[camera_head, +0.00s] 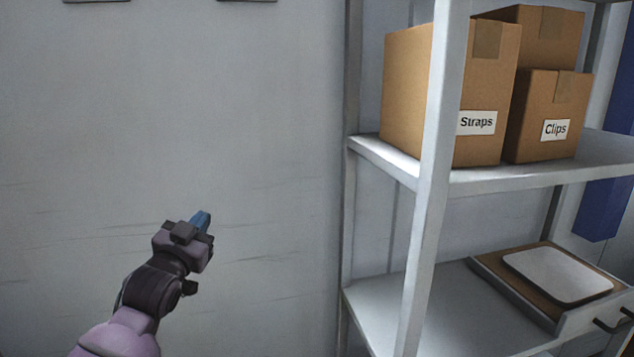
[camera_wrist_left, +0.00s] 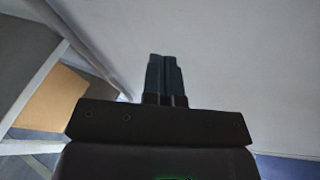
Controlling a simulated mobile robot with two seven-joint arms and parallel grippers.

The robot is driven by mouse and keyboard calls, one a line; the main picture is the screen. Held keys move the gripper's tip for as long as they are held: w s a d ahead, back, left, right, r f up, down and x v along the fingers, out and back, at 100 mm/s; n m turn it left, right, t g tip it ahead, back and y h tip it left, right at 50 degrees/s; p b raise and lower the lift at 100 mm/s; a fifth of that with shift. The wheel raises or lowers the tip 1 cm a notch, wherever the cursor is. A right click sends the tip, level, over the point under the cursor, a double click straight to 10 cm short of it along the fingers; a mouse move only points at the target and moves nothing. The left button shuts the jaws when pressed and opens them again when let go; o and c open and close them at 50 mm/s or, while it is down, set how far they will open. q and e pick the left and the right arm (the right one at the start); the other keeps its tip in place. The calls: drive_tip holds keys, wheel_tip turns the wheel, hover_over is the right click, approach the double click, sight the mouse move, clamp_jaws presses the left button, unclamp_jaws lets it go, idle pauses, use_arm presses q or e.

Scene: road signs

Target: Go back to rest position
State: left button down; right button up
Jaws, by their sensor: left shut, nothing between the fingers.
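My left gripper (camera_head: 201,219) is raised in front of the bare grey wall in the head view, left of the shelf rack and apart from it. Its blue fingers are together with nothing between them. In the left wrist view the closed fingers (camera_wrist_left: 165,75) point toward a plain pale surface. My right gripper is in neither view.
A metal shelf rack (camera_head: 432,200) stands at the right. Its upper shelf bears cardboard boxes, labelled "Straps" (camera_head: 430,90) and "Clips" (camera_head: 540,100). A brown tray with a white panel (camera_head: 557,274) lies on the lower shelf. The wall area around my left gripper is clear.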

use_arm(q)
drive_tip(key=s+a+f+n+g+y, duration=0.1)
drive_tip(key=s+f, duration=0.4)
drive_tip(key=f, duration=0.3)
drive_tip(key=s+a+f+n+g+y, duration=0.1)
drive_tip(key=s+f+g, duration=0.1)
drive_tip(key=s+f, duration=0.45)
drive_tip(key=s+a+f+g+y, duration=0.1)
drive_tip(key=s+f, duration=0.2)
drive_tip(key=f, duration=0.7)
drive_tip(key=s+a+f+n+g, duration=0.1)
drive_tip(key=s+f+g, duration=0.1)
drive_tip(key=s+f, duration=0.5)
drive_tip(key=s+a+f+n+g+y, duration=0.1)
drive_tip(key=s+f+g, duration=0.1)
drive_tip(key=s+f, duration=0.6)
drive_tip(key=s, duration=0.4)
drive_tip(key=shift+s+n+g, duration=0.2)
drive_tip(key=shift+n+g, duration=0.1)
drive_tip(key=shift+g, duration=0.1)
drive_tip(key=shift+w+d, duration=0.1)
